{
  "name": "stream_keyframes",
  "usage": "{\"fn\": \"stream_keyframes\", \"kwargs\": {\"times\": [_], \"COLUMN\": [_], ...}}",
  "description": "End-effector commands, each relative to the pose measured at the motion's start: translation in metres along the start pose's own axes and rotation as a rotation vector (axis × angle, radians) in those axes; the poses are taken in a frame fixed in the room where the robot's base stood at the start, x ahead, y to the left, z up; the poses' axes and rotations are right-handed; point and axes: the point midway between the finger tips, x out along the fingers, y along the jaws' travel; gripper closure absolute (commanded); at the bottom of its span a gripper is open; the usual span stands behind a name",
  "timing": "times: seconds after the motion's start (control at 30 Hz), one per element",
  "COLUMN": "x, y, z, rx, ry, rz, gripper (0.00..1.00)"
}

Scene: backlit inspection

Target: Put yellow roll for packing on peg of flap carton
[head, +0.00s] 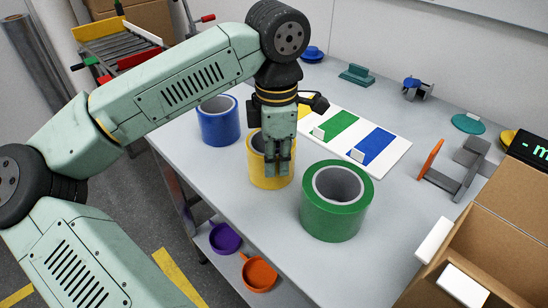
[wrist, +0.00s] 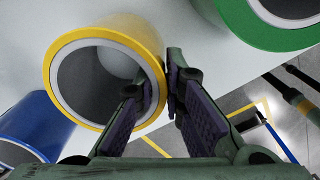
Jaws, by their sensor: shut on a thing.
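The yellow roll (head: 256,174) stands upright on the table between the blue roll and the green roll. It also shows in the wrist view (wrist: 132,25), with its grey inner core open toward the camera. My gripper (head: 277,172) points down at it. In the wrist view the gripper (wrist: 166,92) is shut on the roll's wall, with one finger inside the bore and the other outside. The flap carton (head: 500,240) is at the lower right with flaps open. White blocks (head: 435,240) project at its near side; I cannot tell which part is the peg.
The green roll (head: 337,215) stands close on the right, the blue roll (head: 218,128) behind left. A white board (head: 385,160) with coloured patches lies behind. Grey and orange brackets (head: 450,170) stand near the carton. Purple and orange pans (head: 258,275) sit below the table edge.

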Motion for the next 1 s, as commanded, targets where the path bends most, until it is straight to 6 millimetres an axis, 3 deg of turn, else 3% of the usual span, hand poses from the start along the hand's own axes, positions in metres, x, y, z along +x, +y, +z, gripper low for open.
{"fn": "stream_keyframes", "kwargs": {"times": [0.47,1.0], "x": [-0.003,-0.035], "y": [0.000,0.000], "z": [0.000,0.000], "rx": [-0.001,0.000], "ry": [0.000,0.000], "rz": [0.001,0.002], "gripper": [1.00,1.00]}}
